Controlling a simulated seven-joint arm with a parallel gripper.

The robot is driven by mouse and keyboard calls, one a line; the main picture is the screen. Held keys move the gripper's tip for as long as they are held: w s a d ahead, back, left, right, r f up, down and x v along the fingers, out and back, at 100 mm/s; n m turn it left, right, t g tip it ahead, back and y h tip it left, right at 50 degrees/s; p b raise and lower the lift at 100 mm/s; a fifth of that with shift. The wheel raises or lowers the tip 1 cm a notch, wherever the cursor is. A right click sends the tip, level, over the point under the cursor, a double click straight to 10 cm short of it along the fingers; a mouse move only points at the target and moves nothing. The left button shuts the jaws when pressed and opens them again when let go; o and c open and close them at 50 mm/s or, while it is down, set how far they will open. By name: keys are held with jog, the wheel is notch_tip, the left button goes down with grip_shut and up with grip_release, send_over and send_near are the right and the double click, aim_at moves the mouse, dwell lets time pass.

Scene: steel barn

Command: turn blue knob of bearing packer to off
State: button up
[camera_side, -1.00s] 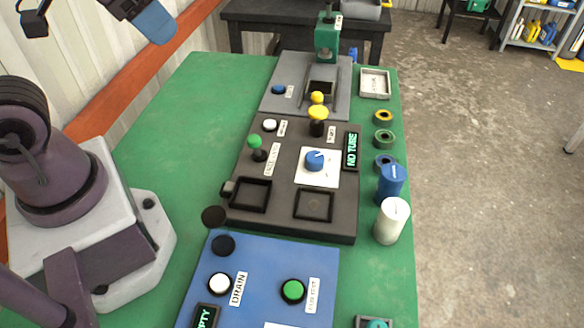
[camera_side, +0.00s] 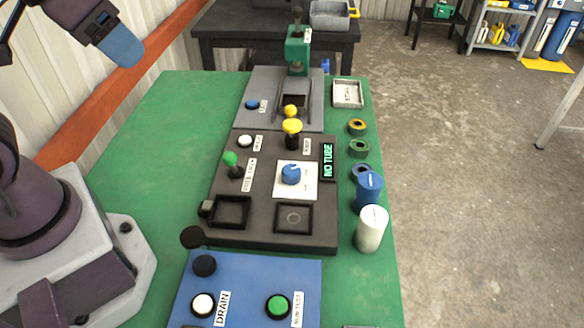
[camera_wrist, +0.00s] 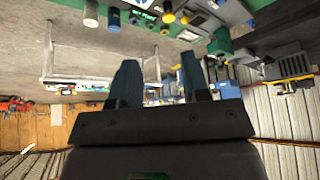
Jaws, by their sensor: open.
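The blue knob (camera_side: 292,174) sits on a white plate on the dark grey panel (camera_side: 262,196), in the middle of the green table. Its light pointer mark seems to face up and right; the plate's lettering is too small to read. A display beside it reads NO TUBE (camera_side: 328,161). My gripper (camera_side: 122,48) is high at the upper left in the side view, far from the knob and touching nothing. In the wrist view my gripper's two fingers (camera_wrist: 158,78) stand apart with nothing between them. The panels show small and tilted at the top of that view.
Near the knob stand a yellow-topped post (camera_side: 292,128) and a green-topped lever (camera_side: 231,160). A blue cylinder (camera_side: 369,188), a white cylinder (camera_side: 371,229) and several rings line the right edge. A green press (camera_side: 298,50) stands behind. The green table's left part (camera_side: 150,150) is clear.

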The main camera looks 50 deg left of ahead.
jog(key=o, duration=0.3)
jog(key=shift+f, duration=0.1)
jog(key=shift+o, duration=0.6)
jog(key=w+d+f+g, duration=0.2)
jog(key=w+f+g, duration=0.2)
jog(key=w+f, duration=0.3)
jog(key=shift+w+d+f, duration=0.15)
jog(key=shift+w+d, duration=0.05)
jog(key=shift+w, duration=0.8)
jog(key=n+g, duration=0.2)
jog(key=n, duration=0.5)
send_over(291, 169)
notch_tip(291, 169, down, 12)
notch_tip(291, 169, down, 12)
jog(key=shift+r, duration=0.2)
jog(key=c, duration=0.9)
